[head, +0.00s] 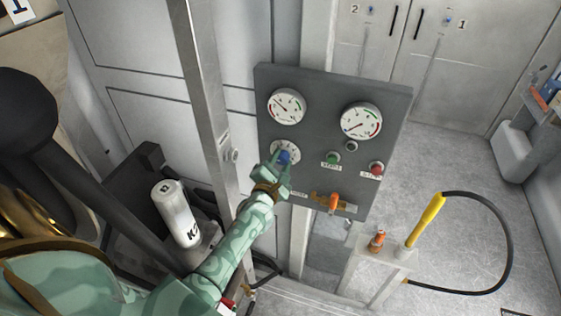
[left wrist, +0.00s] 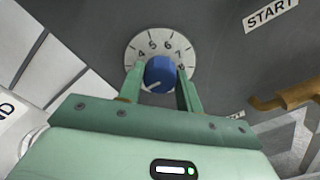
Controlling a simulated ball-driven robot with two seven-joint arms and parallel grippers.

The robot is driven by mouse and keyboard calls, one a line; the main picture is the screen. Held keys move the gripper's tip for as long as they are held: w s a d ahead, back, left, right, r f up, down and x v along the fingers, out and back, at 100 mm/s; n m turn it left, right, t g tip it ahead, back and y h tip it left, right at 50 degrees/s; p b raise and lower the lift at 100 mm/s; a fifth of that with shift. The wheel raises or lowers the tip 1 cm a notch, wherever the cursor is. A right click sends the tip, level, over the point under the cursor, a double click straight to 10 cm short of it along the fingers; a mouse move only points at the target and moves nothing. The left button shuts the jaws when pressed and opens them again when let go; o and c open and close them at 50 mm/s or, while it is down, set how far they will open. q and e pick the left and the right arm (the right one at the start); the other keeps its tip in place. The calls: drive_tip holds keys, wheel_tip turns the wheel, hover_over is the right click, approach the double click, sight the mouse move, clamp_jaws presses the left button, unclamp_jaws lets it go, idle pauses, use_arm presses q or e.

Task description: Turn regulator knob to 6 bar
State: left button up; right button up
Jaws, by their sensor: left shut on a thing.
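The blue regulator knob (head: 284,157) sits on a round white dial on the grey control panel (head: 310,145), below the left gauge (head: 286,106). In the left wrist view the knob (left wrist: 160,72) has a short white mark at its lower left. The numbers 4 to 8 show on the dial (left wrist: 166,43) around its top. My left gripper (head: 279,163) is shut on the knob, with one green finger on each side; it also shows in the left wrist view (left wrist: 160,80). The left gauge's needle points to the upper left. My right gripper is not in view.
A second gauge (head: 361,120), a green button (head: 332,158), a red button (head: 376,169) and an orange valve lever (head: 333,203) are on the panel. A metal post (head: 209,90) stands left of it. A yellow-handled tool (head: 426,220) with a black hose stands at right.

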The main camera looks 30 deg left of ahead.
use_arm(q)
drive_tip(key=m+p, duration=0.1)
drive_tip(key=m, duration=0.2)
drive_tip(key=shift+r+m+p, duration=0.1)
drive_tip(key=shift+m+p, duration=0.2)
drive_tip(key=shift+m, duration=0.1)
drive_tip(key=m+p, duration=0.1)
drive_tip(key=m, duration=0.2)
drive_tip(key=shift+m, duration=0.3)
drive_tip(key=m+p, duration=0.1)
drive_tip(key=m, duration=0.2)
drive_tip(key=shift+m, duration=0.4)
drive_tip(key=m+p, duration=0.1)
drive_tip(key=m, duration=0.5)
drive_tip(key=m+p, duration=0.1)
drive_tip(key=m, duration=0.2)
drive_tip(key=shift+f+m, duration=0.2)
drive_tip(key=shift+m, duration=0.2)
drive_tip(key=m, duration=0.3)
drive_tip(key=shift+m, duration=0.3)
drive_tip(key=shift+s+f+m, duration=0.1)
drive_tip(key=shift+m, duration=1.6)
drive_tip(key=o, duration=1)
